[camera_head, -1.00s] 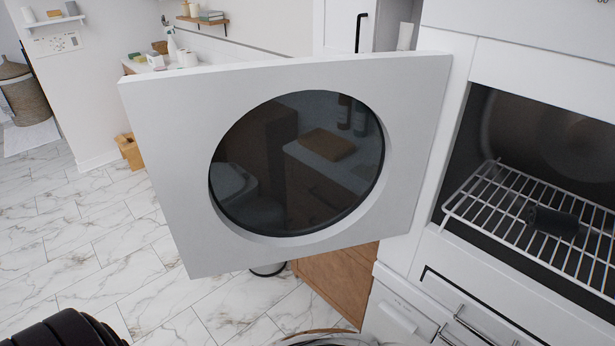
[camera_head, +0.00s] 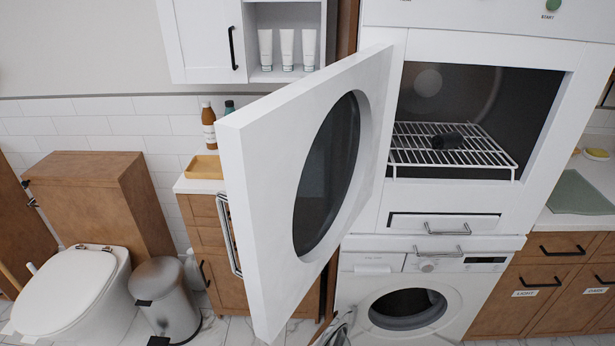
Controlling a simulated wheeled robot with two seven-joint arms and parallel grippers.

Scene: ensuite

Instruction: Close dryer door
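The dryer door (camera_head: 262,190) is a white panel with a round dark window (camera_head: 327,175). It stands open, swung out toward me from its hinge side at the left of the dryer opening. The dryer (camera_head: 396,210) is white, with a dark cavity holding a wire rack (camera_head: 480,152) and a small dark cylindrical item (camera_head: 447,141) on it. Neither of my grippers shows clearly in this view.
Below stands a washing machine (camera_head: 452,300) with its round door ajar. A toilet (camera_head: 68,288) and a metal bin (camera_head: 165,298) stand at the left. A counter with wooden cabinets (camera_head: 550,250) is at the right. An open wall shelf (camera_head: 287,75) holds white tubes.

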